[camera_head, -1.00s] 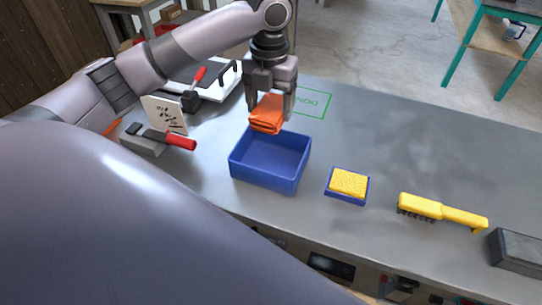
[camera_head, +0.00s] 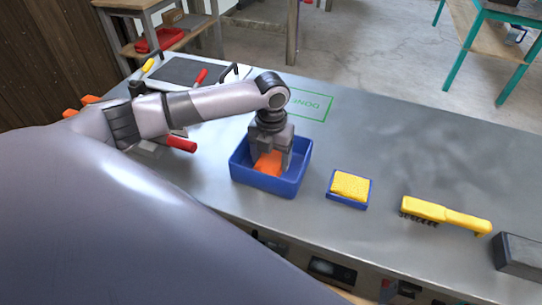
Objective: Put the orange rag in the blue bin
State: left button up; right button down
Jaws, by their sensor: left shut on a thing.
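The orange rag (camera_head: 268,163) is between the fingers of my left gripper (camera_head: 270,158), which is shut on it. The gripper points down into the blue bin (camera_head: 266,188), and the rag is inside the bin's walls, low down. Whether the rag touches the bin floor cannot be told. The gripper hides part of the rag and the bin's back wall. My right gripper is not in view.
Right of the bin, a yellow sponge (camera_head: 349,186) sits in a small blue tray, then a yellow brush (camera_head: 444,214) and a dark block (camera_head: 518,255). Red-handled clamps (camera_head: 181,144) stand left, partly behind my arm. A green outlined area (camera_head: 312,106) lies behind the bin.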

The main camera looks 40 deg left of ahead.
aim_at(271, 159)
pick_arm(q)
jog(key=o, duration=1)
jog(key=shift+f, duration=0.1)
notch_tip(271, 159, up, 12)
jog(key=shift+r, duration=0.2)
